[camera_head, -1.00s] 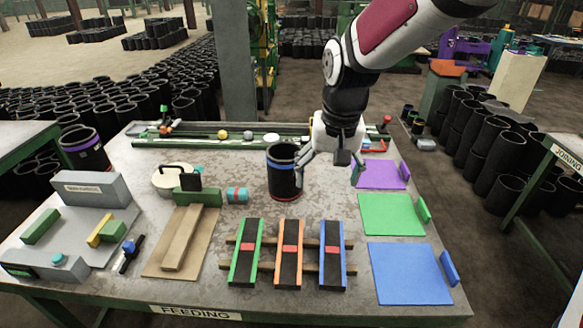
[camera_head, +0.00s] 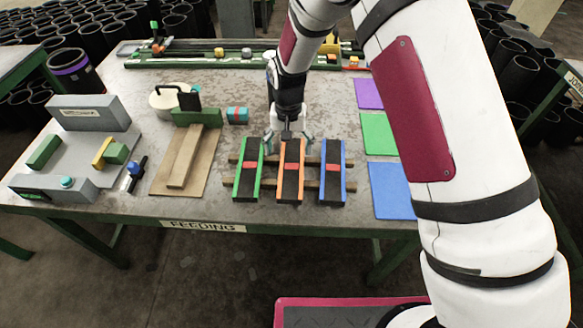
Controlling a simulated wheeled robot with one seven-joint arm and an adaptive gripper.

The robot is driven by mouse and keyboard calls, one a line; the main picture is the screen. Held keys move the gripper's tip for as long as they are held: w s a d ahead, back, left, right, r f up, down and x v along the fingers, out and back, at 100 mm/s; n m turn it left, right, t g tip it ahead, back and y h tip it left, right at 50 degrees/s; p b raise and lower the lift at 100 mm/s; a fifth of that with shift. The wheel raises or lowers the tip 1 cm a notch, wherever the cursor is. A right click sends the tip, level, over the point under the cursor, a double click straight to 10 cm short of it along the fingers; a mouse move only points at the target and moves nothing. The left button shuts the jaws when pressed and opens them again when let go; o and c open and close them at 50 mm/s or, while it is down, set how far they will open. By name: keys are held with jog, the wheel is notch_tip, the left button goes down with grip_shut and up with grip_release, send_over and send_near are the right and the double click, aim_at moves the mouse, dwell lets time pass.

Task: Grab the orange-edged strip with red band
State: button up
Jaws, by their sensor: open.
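The orange-edged strip (camera_head: 291,183) is black with orange edges and a red band across its middle. It lies between a green-edged strip (camera_head: 247,183) on its left and a blue-edged strip (camera_head: 333,184) on its right, each also with a red band. All three rest across two wooden bars (camera_head: 312,185). My gripper (camera_head: 289,145) is open, with its fingers apart at the far end of the orange-edged strip. One finger is toward the green side and one toward the blue side. I cannot tell whether the fingers touch the strip.
Blue (camera_head: 389,192), green (camera_head: 377,134) and purple (camera_head: 368,94) mats lie to the right, partly hidden by my arm. A wooden board (camera_head: 160,180) and a grey machine (camera_head: 88,115) stand to the left. The table's front strip (camera_head: 290,222) is clear.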

aim_at(290, 187)
jog(key=f, duration=0.2)
jog(key=f+p, duration=0.1)
jog(key=f, duration=0.3)
jog(key=shift+s+d, duration=0.25)
jog(key=shift+d, duration=0.15)
jog(key=shift+w+f, duration=0.1)
jog(key=shift+f, duration=0.45)
jog(key=c, duration=1.3)
